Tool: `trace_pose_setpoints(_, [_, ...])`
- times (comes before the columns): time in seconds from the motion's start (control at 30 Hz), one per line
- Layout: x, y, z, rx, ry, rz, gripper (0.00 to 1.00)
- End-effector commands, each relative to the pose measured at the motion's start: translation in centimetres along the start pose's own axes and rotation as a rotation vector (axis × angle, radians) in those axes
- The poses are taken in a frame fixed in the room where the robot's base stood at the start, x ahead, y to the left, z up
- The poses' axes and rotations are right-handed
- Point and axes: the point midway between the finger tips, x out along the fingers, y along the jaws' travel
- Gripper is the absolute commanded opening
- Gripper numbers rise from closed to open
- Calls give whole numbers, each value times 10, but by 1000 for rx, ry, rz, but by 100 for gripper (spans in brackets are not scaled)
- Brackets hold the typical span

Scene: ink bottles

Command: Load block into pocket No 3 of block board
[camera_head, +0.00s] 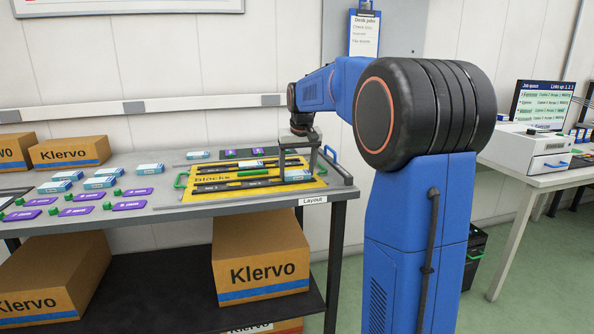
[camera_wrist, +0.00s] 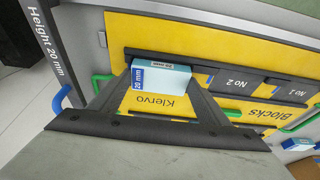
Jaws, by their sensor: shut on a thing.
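My gripper (camera_wrist: 160,74) is shut on a white and light-blue block (camera_wrist: 160,76) marked "20 mm". In the head view my gripper (camera_head: 301,158) is over the right end of the yellow block board (camera_head: 205,195), and the block (camera_head: 297,175) shows below it. In the wrist view the board (camera_wrist: 200,40) has a dark strip with labels for pocket No 2 (camera_wrist: 230,83) and pocket No 1 (camera_wrist: 291,93). The block covers the strip to the left of No 2, so pocket No 3 is not readable. I cannot tell whether the block touches the board.
A grey bar (camera_wrist: 45,42) marked "Height 20 mm" stands close left of my gripper in the wrist view. Green handles (camera_head: 181,180) flank the board. Several blocks (camera_head: 100,183) and purple cards (camera_head: 130,205) lie on the grey table (camera_head: 200,212) to the left.

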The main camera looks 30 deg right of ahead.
Motion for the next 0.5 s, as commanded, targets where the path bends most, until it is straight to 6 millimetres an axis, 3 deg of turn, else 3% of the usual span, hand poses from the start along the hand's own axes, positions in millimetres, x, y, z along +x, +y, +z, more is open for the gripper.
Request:
trace_pose_setpoints(0.37, [5, 0, 2, 0, 0, 0, 46])
trace_pose_setpoints(0.4, [5, 0, 2, 0, 0, 0, 77])
trace_pose_setpoints(0.47, [4, 0, 2, 0, 0, 0, 88])
trace_pose_setpoints(0.5, [4, 0, 1, 0, 0, 0, 88])
